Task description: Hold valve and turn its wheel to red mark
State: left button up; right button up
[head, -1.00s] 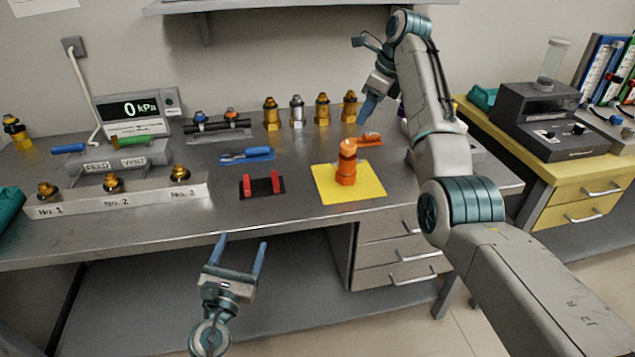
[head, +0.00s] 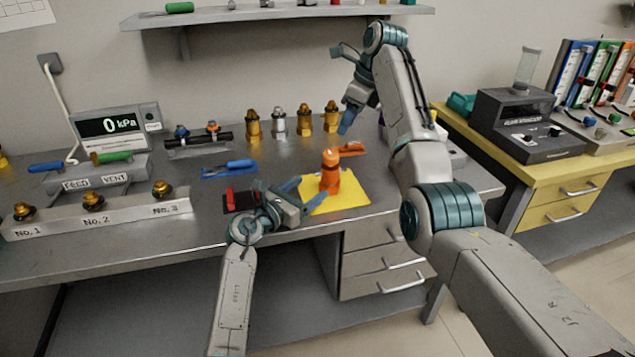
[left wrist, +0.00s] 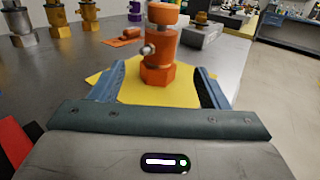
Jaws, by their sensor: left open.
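An orange valve (head: 330,178) stands upright on a yellow mat (head: 352,193) near the bench's front. It has a rounded orange top and, in the left wrist view (left wrist: 157,68), a small grey stub on its side. I cannot make out a red mark. My left gripper (head: 312,190) is open and level, just left of the valve and pointing at it. In the left wrist view its fingers (left wrist: 160,75) lie either side of the valve's base, which appears beyond or between the tips, not gripped. My right gripper (head: 346,120) hangs above the bench behind the valve; its jaw gap is unclear.
A red-and-black holder (head: 238,200) lies partly behind my left gripper. Blue-handled pliers (head: 230,169) and an orange tool (head: 352,149) lie farther back. Several brass and silver fittings (head: 253,126) line the back. A numbered manifold (head: 120,212) stands at left.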

aim_at(324, 178)
pick_arm(q)
jog(key=x, duration=0.9)
jog(key=shift+w+d, duration=0.15)
jog(key=shift+w, duration=0.1)
grip_shut()
dwell(0.4)
